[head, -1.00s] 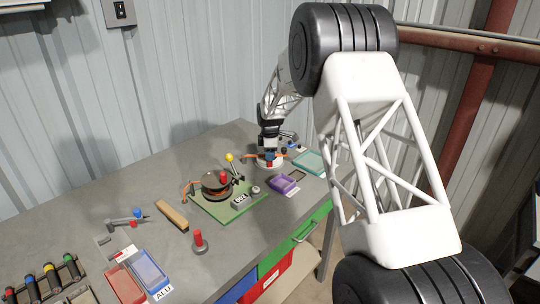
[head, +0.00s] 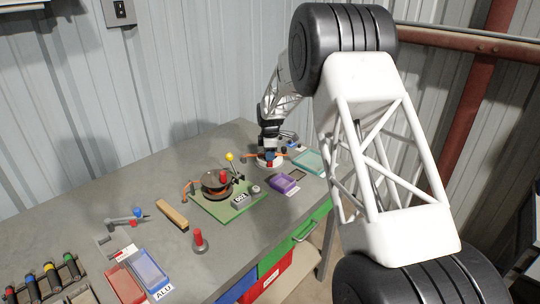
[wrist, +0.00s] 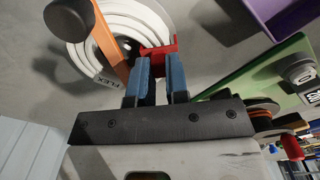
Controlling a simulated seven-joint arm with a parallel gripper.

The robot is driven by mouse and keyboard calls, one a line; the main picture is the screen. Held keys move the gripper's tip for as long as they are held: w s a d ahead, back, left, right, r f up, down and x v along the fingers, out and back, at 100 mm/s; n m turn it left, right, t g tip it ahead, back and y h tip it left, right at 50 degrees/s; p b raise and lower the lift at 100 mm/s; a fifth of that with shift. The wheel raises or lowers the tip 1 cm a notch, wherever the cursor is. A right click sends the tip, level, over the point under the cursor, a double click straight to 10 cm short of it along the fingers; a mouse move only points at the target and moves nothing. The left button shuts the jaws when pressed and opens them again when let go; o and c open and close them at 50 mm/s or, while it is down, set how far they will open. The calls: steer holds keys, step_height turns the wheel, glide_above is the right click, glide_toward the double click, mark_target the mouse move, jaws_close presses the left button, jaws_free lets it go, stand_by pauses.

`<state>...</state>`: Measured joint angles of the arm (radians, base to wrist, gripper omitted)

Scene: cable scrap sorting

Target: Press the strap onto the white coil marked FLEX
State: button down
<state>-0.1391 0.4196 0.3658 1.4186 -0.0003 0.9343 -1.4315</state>
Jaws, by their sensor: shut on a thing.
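The white coil marked FLEX (wrist: 134,28) lies flat at the upper left of the wrist view, with FLEX printed on its lower left side. An orange strip with a dark round end lies across its left part in that view. My gripper (wrist: 157,58), with blue fingers, is shut on the red strap (wrist: 160,49), which overlaps the coil's lower right edge. I cannot tell whether the strap touches the coil. In the head view my gripper (head: 268,153) points down over the white coil (head: 277,163), hiding much of it.
A green board (head: 225,212) with a copper-coloured coil and a yellow-knobbed lever stands left of my gripper. A purple tray (head: 283,184) and a teal tray (head: 311,162) lie close by on the right.

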steer(key=c, duration=1)
jaws_free()
steer(key=shift+c, duration=0.2)
steer(key=shift+r, duration=0.1)
steer(key=shift+r, duration=2.85)
